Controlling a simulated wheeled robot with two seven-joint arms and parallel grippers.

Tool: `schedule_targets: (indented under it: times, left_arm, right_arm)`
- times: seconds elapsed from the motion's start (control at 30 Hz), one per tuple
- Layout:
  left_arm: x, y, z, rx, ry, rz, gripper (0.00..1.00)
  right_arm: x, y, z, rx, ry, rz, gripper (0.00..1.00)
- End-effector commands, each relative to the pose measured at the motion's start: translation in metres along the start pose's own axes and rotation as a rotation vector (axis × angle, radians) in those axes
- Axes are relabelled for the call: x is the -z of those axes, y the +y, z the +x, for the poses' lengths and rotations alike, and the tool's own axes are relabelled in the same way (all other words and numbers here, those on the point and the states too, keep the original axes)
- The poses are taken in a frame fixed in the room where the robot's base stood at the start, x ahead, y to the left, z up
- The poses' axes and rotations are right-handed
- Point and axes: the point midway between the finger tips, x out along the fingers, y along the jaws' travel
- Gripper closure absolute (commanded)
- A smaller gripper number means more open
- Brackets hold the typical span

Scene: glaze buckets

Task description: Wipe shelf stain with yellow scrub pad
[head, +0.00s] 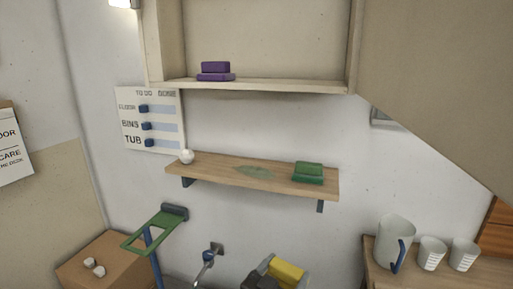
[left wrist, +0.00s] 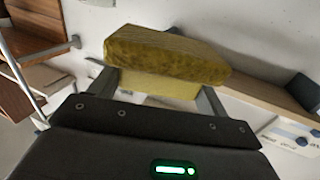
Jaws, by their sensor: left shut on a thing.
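The yellow scrub pad (head: 289,270) is at the bottom of the head view, in front of and below the wooden wall shelf (head: 215,165). My left gripper (head: 281,277) is shut on the pad, with a finger on either side. In the left wrist view the pad (left wrist: 165,55) fills the space between the fingertips (left wrist: 160,87), its thick mottled end facing outward. A dull green stain (head: 253,172) lies flat near the middle of the wooden shelf. The pad is apart from the shelf and the stain. My right gripper is in neither view.
A green block (head: 308,170) sits right of the stain; a white ball (head: 187,156) is at the shelf's left end. An upper cabinet shelf (head: 270,86) holds purple blocks (head: 215,72). A pitcher (head: 393,240) and cups (head: 431,254) stand lower right.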

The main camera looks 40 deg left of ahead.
Motion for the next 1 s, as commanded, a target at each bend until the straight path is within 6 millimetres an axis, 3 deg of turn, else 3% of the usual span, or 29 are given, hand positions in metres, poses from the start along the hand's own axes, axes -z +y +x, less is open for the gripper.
schedule_targets:
  times: [0.17, 0.37, 0.5, 0.6, 0.8, 1.0]
  left_arm:
    - [0.024, -0.009, 0.021, -0.009, 0.007, 0.013, 0.47]
    - [0.095, -0.055, 0.078, 0.025, 0.006, 0.027, 0.47]
    - [0.146, -0.104, 0.113, 0.097, 0.0, 0.024, 0.47]
    - [0.166, -0.145, 0.136, 0.157, -0.007, 0.027, 0.47]
    - [0.194, -0.236, 0.17, 0.274, -0.011, 0.029, 0.47]
    - [0.217, -0.304, 0.182, 0.356, -0.004, 0.013, 0.47]
  right_arm:
    - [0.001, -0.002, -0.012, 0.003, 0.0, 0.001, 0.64]
    - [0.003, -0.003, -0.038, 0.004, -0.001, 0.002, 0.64]
    - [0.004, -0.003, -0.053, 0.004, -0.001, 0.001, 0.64]
    - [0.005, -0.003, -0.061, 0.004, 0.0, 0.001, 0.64]
    - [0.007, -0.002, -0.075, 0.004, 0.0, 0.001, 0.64]
    - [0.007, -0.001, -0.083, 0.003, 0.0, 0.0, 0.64]
